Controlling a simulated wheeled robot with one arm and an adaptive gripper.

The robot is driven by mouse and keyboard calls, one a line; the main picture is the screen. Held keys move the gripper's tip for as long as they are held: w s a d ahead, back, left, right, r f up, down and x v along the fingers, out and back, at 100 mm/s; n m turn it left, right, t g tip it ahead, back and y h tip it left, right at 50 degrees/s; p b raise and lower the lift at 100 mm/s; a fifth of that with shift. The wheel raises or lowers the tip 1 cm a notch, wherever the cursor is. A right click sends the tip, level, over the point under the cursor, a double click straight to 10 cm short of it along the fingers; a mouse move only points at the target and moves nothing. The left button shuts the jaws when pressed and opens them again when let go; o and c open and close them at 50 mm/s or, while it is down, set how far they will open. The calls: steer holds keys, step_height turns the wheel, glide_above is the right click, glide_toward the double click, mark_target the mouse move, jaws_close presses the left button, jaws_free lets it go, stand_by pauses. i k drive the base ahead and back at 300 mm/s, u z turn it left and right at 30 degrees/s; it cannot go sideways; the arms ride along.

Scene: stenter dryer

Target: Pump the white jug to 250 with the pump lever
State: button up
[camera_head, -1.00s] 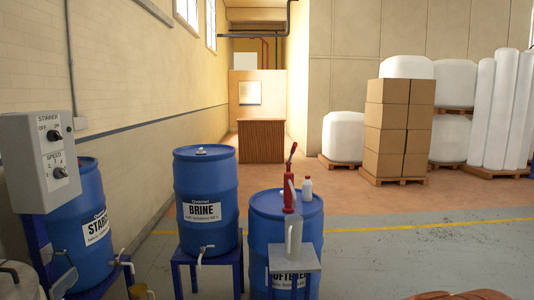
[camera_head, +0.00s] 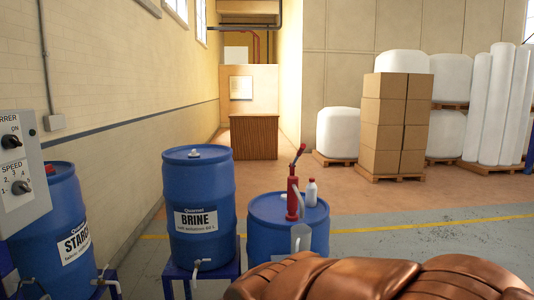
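A red hand pump (camera_head: 293,197) stands upright on the top of the right-hand blue drum (camera_head: 265,210). Its red pump lever (camera_head: 299,152) slants up to the right. A pale spout hangs down from the pump over the white jug (camera_head: 301,238), which stands in front of the drum. The jug's lower part is hidden behind a copper-brown part of mine across the bottom right. Its level marks are too small to read. My gripper's fingers do not show in this view.
A small white bottle with a red cap (camera_head: 311,192) stands on the same drum. The BRINE drum (camera_head: 200,205) is to its left, the STARCH drum (camera_head: 62,220) and stirrer control box (camera_head: 20,165) further left.

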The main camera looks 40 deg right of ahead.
mark_target(303, 146)
steer(key=z, duration=0.2)
steer(key=i, duration=0.75)
steer(key=z, duration=0.9)
steer(key=i, duration=0.5)
steer(key=z, duration=0.5)
